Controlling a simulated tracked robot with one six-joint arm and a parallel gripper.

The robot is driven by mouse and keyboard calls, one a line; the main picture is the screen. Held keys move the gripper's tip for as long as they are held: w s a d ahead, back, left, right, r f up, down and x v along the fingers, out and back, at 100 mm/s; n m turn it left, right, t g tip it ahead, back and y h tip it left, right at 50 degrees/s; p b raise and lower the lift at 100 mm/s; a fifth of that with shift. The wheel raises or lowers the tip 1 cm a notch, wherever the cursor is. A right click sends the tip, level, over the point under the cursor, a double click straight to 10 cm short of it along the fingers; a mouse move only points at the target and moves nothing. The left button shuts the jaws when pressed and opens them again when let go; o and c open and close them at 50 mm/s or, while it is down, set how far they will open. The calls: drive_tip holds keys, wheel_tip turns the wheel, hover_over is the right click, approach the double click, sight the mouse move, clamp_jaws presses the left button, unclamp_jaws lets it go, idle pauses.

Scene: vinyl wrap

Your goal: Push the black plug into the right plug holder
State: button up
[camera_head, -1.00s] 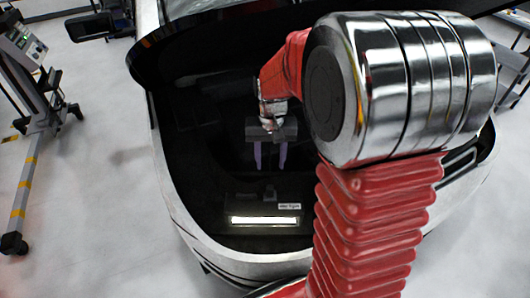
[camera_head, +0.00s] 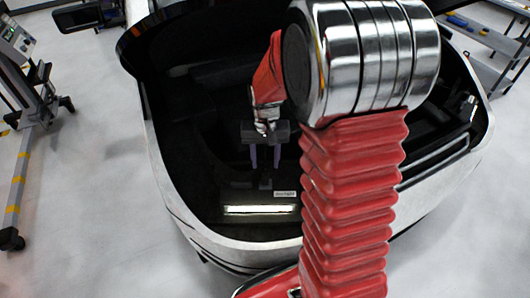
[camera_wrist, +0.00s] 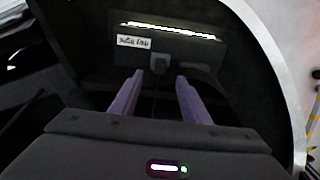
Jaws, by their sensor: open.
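A small dark block (camera_wrist: 159,63), which looks like the black plug, sticks out of a dark panel (camera_wrist: 200,50) in the wrist view. It shows faintly in the head view (camera_head: 265,183). A white label (camera_wrist: 134,41), upside down in the wrist view, sits beside it; the label is also in the head view (camera_head: 285,194). I cannot make out the holder's opening or how deep the plug sits. My gripper (camera_wrist: 160,76) is open, with its two purple fingers apart and nothing between them. The fingertips (camera_head: 265,169) are just short of the plug, one toward each side of it.
A bright light strip (camera_head: 260,210) runs along the panel near the label. The panel lies inside a dark car trunk (camera_head: 200,150) with a pale body rim (camera_head: 245,244) around it. Wheeled stands (camera_head: 30,100) are on the floor at the left.

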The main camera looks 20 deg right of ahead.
sight(265, 175)
wheel_tip(265, 175, down, 9)
drive_tip(key=shift+r, duration=0.1)
idle(0.4)
drive_tip(key=shift+c, duration=0.7)
clamp_jaws()
drive_tip(key=shift+r, duration=0.85)
idle(1.0)
drive_tip(key=shift+r, duration=3.3)
